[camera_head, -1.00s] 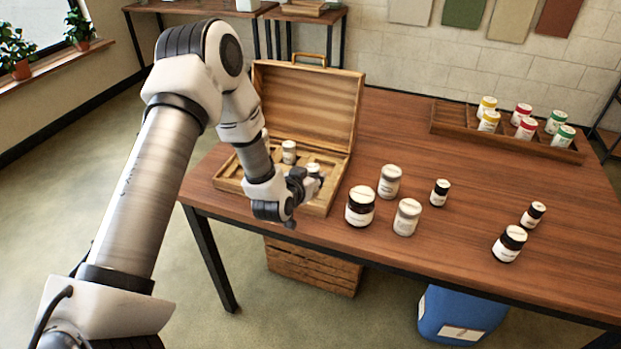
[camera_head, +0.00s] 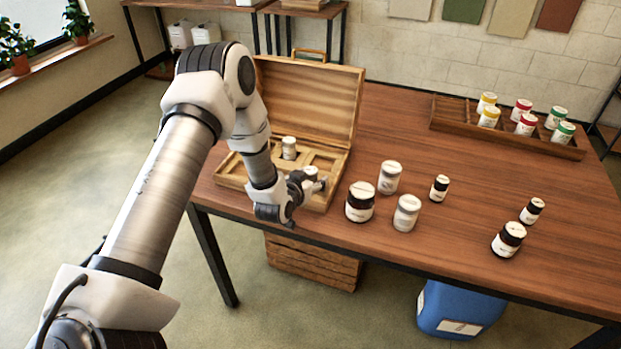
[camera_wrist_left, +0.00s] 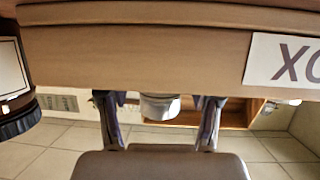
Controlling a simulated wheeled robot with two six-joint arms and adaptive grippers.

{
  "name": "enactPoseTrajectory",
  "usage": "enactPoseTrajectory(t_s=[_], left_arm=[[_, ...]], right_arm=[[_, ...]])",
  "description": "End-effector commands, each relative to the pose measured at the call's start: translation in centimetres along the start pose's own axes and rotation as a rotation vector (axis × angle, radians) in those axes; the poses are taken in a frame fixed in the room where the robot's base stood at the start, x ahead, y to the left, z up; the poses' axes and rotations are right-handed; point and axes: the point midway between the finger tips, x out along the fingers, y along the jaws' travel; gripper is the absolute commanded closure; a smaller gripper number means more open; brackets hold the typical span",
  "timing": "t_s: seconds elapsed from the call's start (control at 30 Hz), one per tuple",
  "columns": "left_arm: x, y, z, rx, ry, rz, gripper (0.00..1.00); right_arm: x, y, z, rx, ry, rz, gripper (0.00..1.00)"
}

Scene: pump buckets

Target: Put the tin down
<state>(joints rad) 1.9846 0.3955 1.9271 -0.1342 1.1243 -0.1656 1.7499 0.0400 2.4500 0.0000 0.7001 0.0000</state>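A small tin with a white lid (camera_head: 310,172) is at the front right part of the open wooden case (camera_head: 228,179). My left gripper (camera_head: 307,185) is at the tin, low over the case's front edge. In the left wrist view the tin (camera_wrist_left: 160,106) sits between the two fingers (camera_wrist_left: 160,115), with a gap on each side, so the gripper looks open around it. Whether the tin's base rests in a compartment is hidden. Another tin (camera_head: 289,148) stands upright in the case's back left compartment. My right gripper is not in view.
A wooden rack (camera_head: 447,113) with coloured-lid tins is at the back.

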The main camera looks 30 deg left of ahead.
Motion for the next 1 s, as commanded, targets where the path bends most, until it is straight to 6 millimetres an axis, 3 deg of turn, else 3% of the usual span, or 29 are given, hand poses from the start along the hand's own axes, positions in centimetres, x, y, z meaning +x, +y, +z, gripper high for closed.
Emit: enactPoseTrajectory(t_s=[0.17, 0.27, 0.6, 0.77, 0.87, 0.97, 1.0], left_arm=[[-0.6, 0.0, -0.2, -0.002, -0.002, 0.000, 0.36], [-2.3, -0.1, -0.2, -0.003, -0.002, -0.001, 0.36], [-10.6, -0.1, -0.2, -0.005, -0.001, -0.001, 0.36], [-12.2, 0.5, 0.6, 0.002, -0.030, 0.011, 0.36], [-13.1, 2.7, 5.4, 0.020, -0.189, 0.062, 0.36], [-16.1, 5.6, 13.8, 0.043, -0.483, 0.118, 0.36], [-18.2, 6.5, 17.3, 0.054, -0.615, 0.131, 0.36]], right_arm=[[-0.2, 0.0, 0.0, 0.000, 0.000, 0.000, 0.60], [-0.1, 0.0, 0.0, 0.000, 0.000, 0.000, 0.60], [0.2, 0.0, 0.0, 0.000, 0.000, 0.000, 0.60], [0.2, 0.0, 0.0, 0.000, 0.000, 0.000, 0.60], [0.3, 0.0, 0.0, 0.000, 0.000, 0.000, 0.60], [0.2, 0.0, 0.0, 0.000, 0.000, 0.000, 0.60], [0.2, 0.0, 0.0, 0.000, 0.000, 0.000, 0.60]])
